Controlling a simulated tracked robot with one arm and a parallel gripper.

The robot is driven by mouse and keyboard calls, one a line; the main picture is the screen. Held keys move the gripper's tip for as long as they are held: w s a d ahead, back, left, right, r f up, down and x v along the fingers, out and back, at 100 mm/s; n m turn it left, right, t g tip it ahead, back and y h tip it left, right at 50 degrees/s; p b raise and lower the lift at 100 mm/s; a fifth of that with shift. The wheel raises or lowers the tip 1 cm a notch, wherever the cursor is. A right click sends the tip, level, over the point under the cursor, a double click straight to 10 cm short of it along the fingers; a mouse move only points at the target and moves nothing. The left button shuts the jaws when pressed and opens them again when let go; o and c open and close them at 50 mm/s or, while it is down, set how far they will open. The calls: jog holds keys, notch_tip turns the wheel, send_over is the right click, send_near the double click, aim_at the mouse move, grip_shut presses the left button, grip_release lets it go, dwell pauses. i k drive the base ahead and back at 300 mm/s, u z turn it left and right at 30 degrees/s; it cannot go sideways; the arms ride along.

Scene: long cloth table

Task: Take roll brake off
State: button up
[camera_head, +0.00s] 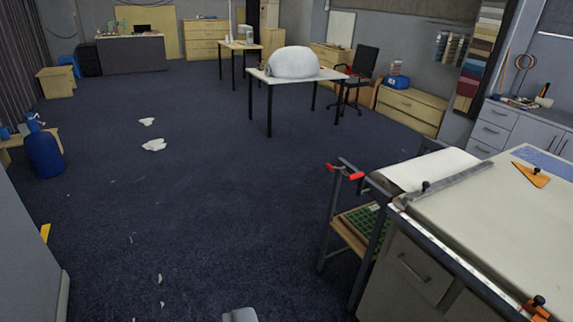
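A white cloth roll (428,168) lies across the far end of the long cloth table (480,215) on the right. A dark bar with red ends (345,172) sits on top of the grey metal frame just left of the roll. It may be the roll brake, but it is too small to tell how it is set. It appears apart from the roll's white surface. A small grey piece (240,315) at the bottom edge seems to be the tip of my gripper. Its fingers are cut off, and it is well below and left of the red-ended bar.
A grey rail (450,183) with a black knob crosses the table by the roll. An orange triangular tool (531,174) lies on the table. A green item (365,222) is on the frame's shelf. The blue carpet left of the table is mostly clear, with white scraps (154,145).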

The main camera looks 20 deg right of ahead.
aim_at(331, 167)
jog(key=z, duration=0.15)
jog(key=i, duration=1.35)
jog(key=z, duration=0.95)
jog(key=i, duration=1.3)
jog(key=z, duration=0.7)
